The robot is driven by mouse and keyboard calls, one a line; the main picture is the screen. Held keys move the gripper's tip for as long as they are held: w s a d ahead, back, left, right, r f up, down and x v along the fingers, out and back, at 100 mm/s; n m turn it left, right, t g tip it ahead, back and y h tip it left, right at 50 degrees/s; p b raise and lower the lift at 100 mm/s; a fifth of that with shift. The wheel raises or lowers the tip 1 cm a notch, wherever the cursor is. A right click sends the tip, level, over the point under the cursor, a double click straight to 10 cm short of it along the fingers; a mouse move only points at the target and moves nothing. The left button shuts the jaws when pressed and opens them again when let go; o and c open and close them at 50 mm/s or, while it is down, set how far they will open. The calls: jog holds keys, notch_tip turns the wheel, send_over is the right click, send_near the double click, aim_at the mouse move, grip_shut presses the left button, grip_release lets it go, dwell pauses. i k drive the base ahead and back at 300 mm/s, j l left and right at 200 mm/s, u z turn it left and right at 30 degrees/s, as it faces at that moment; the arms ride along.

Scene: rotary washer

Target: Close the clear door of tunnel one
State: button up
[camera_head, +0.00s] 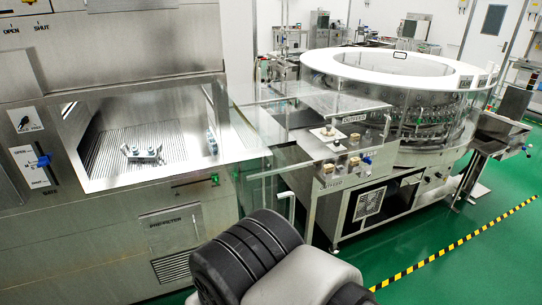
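A steel machine stands at the left with a wide rectangular chamber opening (92,178) that shows a ribbed inside. Inside it are small metal fittings (142,153). Clear panels (258,180) stand at the right side of this machine, between it and the round washer. I cannot tell which clear panel is the door of tunnel one, or how far it stands open. My gripper is not in view; only dark ringed and pale grey parts of my own arm show at the bottom centre.
A round washer with a white top ring (325,62) stands at the right. A steel cabinet (350,190) with knobs stands before it. A blue-handled switch (43,160) is on the left machine. Green floor with a yellow-black stripe (455,244) is free at lower right.

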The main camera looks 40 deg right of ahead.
aim_at(231, 164)
jog(key=i+l+u, duration=0.1)
jog(key=l, duration=0.65)
jog(key=i+l, duration=0.1)
jog(key=l, duration=0.65)
jog(key=i+l+u, duration=0.15)
jog(key=l, duration=0.55)
jog(key=k+j, duration=0.25)
jog(key=j, duration=0.15)
jog(key=k+j+u, duration=0.15)
jog(key=k+j, duration=0.4)
jog(key=j, duration=0.2)
jog(key=i+l, duration=0.2)
